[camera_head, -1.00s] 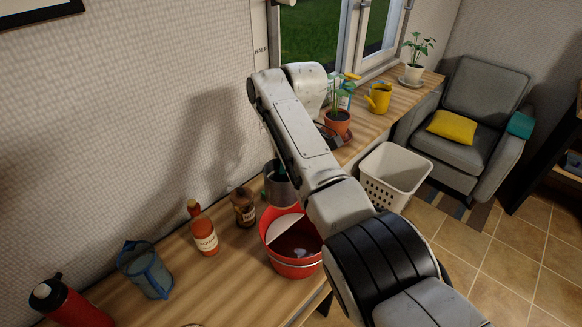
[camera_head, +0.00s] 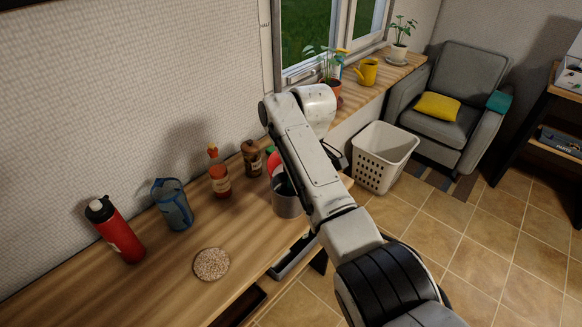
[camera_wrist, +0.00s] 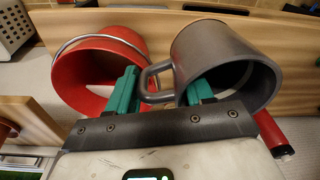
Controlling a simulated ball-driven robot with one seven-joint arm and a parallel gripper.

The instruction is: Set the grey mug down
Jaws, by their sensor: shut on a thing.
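The grey mug (camera_head: 287,201) is beside my forearm in the head view, over the front part of the wooden worktop (camera_head: 180,290). In the wrist view the mug (camera_wrist: 215,45) is large, with its handle between the green fingers of my gripper (camera_wrist: 162,92). The gripper is shut on the mug. My arm hides most of the gripper in the head view. I cannot tell whether the mug's base touches the worktop. A round speckled coaster (camera_head: 211,264) lies bare on the worktop, left of and nearer than the mug.
A red bucket (camera_wrist: 75,75) is beside the mug in the wrist view, mostly hidden in the head view. A sauce bottle (camera_head: 220,181), brown jar (camera_head: 252,159), blue container (camera_head: 173,205) and red flask (camera_head: 118,232) stand behind the coaster. The worktop around the coaster is clear.

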